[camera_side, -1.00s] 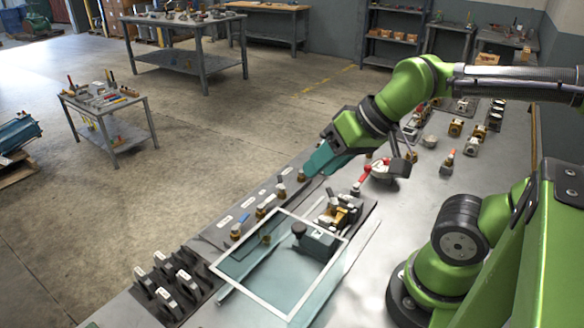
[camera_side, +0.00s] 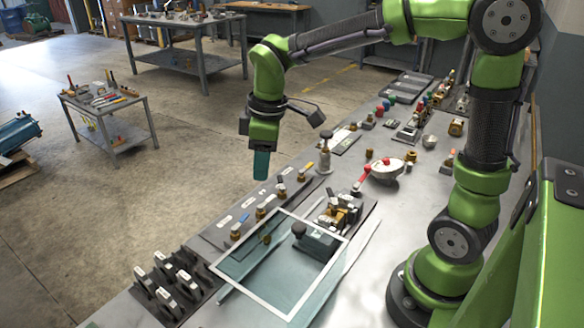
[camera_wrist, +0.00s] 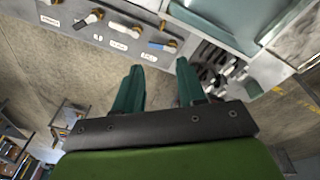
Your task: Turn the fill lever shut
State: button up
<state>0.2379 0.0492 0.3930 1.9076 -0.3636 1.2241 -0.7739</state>
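My gripper (camera_side: 261,165) hangs with teal fingers down, above and beyond the row, touching nothing. In the wrist view its fingers (camera_wrist: 160,82) are apart and empty.
A white-outlined glassy panel (camera_side: 255,285) lies in front of the row. A dark block with a round knob (camera_side: 300,230) stands at its corner. Dark switches (camera_side: 170,285) stand at lower left. A red-handled valve (camera_side: 383,170) sits to the right. Open floor lies past the bench edge.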

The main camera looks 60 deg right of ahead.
aim_at(244, 217)
jog(key=w+r+n+g, duration=0.15)
jog(key=w+n, duration=0.45)
jog(key=n, duration=0.7)
jog(key=f, duration=1.1)
jog(key=a+f, duration=0.1)
jog(key=f, duration=0.5)
jog(key=shift+w, duration=0.1)
grip_shut()
